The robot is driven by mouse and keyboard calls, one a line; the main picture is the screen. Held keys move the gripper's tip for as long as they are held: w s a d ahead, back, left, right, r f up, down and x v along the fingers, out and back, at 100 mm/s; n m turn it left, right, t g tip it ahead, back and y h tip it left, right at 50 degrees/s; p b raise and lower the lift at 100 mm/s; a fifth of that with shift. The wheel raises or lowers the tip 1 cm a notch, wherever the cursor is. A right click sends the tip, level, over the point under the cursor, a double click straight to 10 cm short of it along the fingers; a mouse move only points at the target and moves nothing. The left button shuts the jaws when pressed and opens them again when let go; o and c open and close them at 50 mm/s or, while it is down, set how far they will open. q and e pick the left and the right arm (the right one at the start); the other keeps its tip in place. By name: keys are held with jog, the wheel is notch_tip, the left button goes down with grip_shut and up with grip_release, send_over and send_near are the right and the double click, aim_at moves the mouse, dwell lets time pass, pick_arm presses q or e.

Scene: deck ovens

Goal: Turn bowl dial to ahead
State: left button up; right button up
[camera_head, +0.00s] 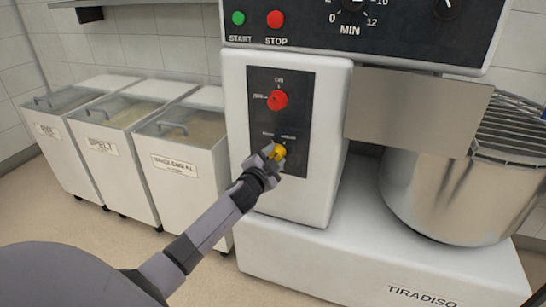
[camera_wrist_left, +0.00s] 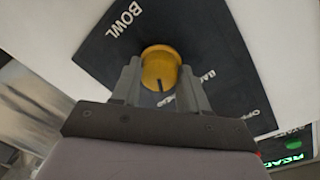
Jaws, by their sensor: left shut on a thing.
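The bowl dial (camera_head: 280,152) is a small yellow knob low on the black panel (camera_head: 295,175) of the mixer's white column. In the left wrist view the dial (camera_wrist_left: 160,65) sits between the two fingers, with a dark pointer mark on its face toward the gripper. The word BOWL shows on the panel there; other labels are partly hidden by the fingers. My left gripper (camera_head: 272,155) is shut on the dial, and its fingers also show in the left wrist view (camera_wrist_left: 160,85). My right gripper is not in view.
A red knob (camera_head: 278,100) sits above the dial on the same panel. Green START (camera_head: 238,18) and red STOP (camera_head: 275,18) buttons are higher up. The steel bowl (camera_head: 440,195) and a flat guard (camera_head: 415,108) are to the right. Several flour bins (camera_head: 185,170) stand left.

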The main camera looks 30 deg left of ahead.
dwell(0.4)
pick_arm(q)
jog(key=o, duration=1.1)
jog(key=shift+c, duration=0.2)
jog(key=shift+s+d, duration=0.1)
jog(key=shift+s, duration=0.4)
jog(key=p+v, duration=0.1)
jog(key=v, duration=0.5)
jog(key=shift+p, duration=0.35)
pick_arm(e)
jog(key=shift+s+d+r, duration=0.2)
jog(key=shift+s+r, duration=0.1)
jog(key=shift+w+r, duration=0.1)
